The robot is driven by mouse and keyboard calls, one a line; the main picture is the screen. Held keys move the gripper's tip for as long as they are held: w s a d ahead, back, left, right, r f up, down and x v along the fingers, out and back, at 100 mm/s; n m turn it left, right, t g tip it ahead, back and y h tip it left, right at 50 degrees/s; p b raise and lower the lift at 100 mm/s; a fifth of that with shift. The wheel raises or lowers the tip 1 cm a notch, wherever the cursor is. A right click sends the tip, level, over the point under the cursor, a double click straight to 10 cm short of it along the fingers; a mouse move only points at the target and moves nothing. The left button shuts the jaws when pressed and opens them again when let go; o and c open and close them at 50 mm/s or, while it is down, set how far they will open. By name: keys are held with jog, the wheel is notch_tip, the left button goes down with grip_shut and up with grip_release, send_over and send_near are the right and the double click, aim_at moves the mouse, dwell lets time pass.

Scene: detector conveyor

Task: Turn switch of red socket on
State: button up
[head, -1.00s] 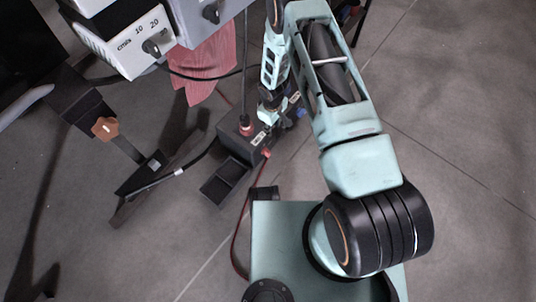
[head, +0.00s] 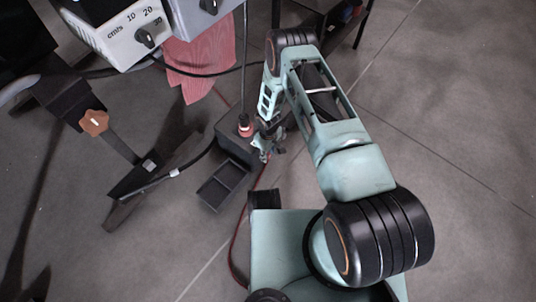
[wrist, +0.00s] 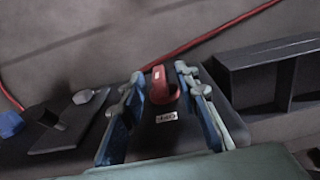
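A dark socket box (head: 228,133) stands on the floor in the head view. I cannot tell whether this part is the switch or the socket. My gripper (wrist: 160,88) is open, with one finger on each side of the red part; contact is unclear.
A black open tray (head: 222,186) lies in front of the box; its compartments show at right in the wrist view (wrist: 275,80). A red cable (wrist: 200,40) crosses the floor behind. A plate with a grey knob (wrist: 84,97) is at left.

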grip_shut()
jog(key=shift+w+d+g+y, duration=0.1)
jog(key=shift+w+g+y, duration=0.05)
jog(key=shift+g+y, duration=0.2)
dwell(0.4)
jog(key=shift+w+d+f+g+y, duration=0.1)
jog(key=shift+g+y, duration=0.35)
jog(key=shift+g, duration=0.1)
jog(key=shift+w+g+y, duration=0.15)
jog(key=shift+g+y, duration=0.65)
jog(key=shift+g, duration=0.7)
grip_release()
